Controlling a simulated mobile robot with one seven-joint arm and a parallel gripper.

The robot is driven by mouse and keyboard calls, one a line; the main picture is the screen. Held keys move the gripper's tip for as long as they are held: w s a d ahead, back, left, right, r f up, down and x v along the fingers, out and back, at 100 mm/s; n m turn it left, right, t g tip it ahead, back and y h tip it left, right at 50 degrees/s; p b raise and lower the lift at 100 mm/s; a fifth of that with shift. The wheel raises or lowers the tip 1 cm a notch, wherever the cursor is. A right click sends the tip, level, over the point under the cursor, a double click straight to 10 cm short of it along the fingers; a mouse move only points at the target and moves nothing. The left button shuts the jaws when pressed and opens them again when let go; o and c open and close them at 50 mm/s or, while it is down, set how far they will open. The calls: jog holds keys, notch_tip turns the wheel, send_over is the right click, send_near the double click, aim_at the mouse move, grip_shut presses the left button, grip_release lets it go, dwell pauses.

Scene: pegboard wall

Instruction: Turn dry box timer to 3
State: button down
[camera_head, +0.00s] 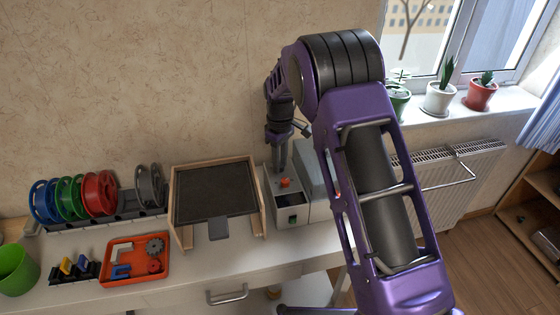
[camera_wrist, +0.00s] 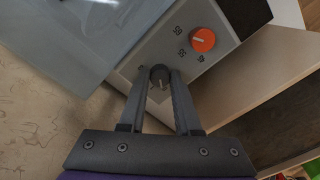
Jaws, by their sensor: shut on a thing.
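The dry box (camera_head: 312,208) is a light grey unit with a greyish lid, standing right of centre on the worktop. My gripper (camera_wrist: 159,74) points down at its top panel, with its two fingers on either side of a small dark knob (camera_wrist: 158,82) and closed on it. The knob has a pale pointer mark; its scale is hidden or too small to read. An orange knob (camera_wrist: 203,40) with a white pointer and printed marks sits beside it, clear of the fingers. In the head view the orange knob (camera_head: 285,183) shows just below my gripper (camera_head: 279,170), and the dark knob is hidden.
A black-bedded printer-like frame (camera_head: 215,192) stands close left of the box. Further left are a spool rack (camera_head: 130,213), an orange tray (camera_head: 112,269) of parts and a green cup (camera_head: 14,277). The wall is behind; a radiator (camera_head: 452,190) and potted plants are right.

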jog(key=m, duration=0.5)
jog(key=shift+m, duration=0.4)
jog(key=m+p, duration=0.1)
jog(key=m, duration=1)
jog(key=shift+m, duration=0.4)
jog(key=m, duration=0.5)
jog(key=shift+m, duration=0.3)
jog(key=c, duration=0.6)
grip_release()
